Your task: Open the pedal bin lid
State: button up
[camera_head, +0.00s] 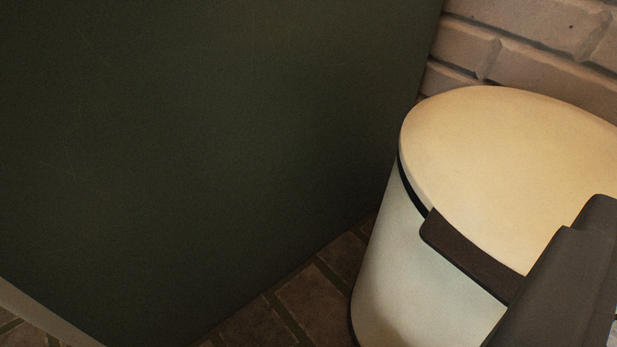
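The pedal bin (400,255) stands upright at the right of the view, with a pale, rounded body and a black band below its rim. Its cream lid (500,150) lies down flat over the body, closed. A dark tab (470,258) sticks out from the lid's front edge. Part of my dark gripper (585,225) shows at the lower right, in front of the lid and the right end of the tab. Whether it touches either is unclear. It covers the bin's right front, and the frame edge cuts it off. I cannot see any gap between its fingers. The pedal is not in view.
A large dark green panel (200,150) fills the left and stands close beside the bin. A pale brick wall (540,45) is behind the bin. Brown brick floor (310,300) shows in a narrow strip between panel and bin.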

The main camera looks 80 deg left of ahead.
jog(key=m+y+b, duration=0.1)
jog(key=b, duration=0.1)
send_near(463, 273)
jog(key=shift+t, duration=0.3)
jog(key=b+x, duration=0.1)
jog(key=x, duration=0.2)
jog(key=b+x, duration=0.2)
jog(key=x, duration=0.1)
jog(key=b+x, duration=0.2)
jog(key=x, duration=0.1)
jog(key=shift+w+a+f, duration=0.15)
jog(key=shift+a+f, duration=0.1)
jog(key=shift+f, duration=0.05)
jog(key=shift+w+a+r, duration=0.1)
jog(key=shift+w+a, duration=0.05)
jog(key=shift+w, duration=0.1)
jog(key=shift+c, duration=0.2)
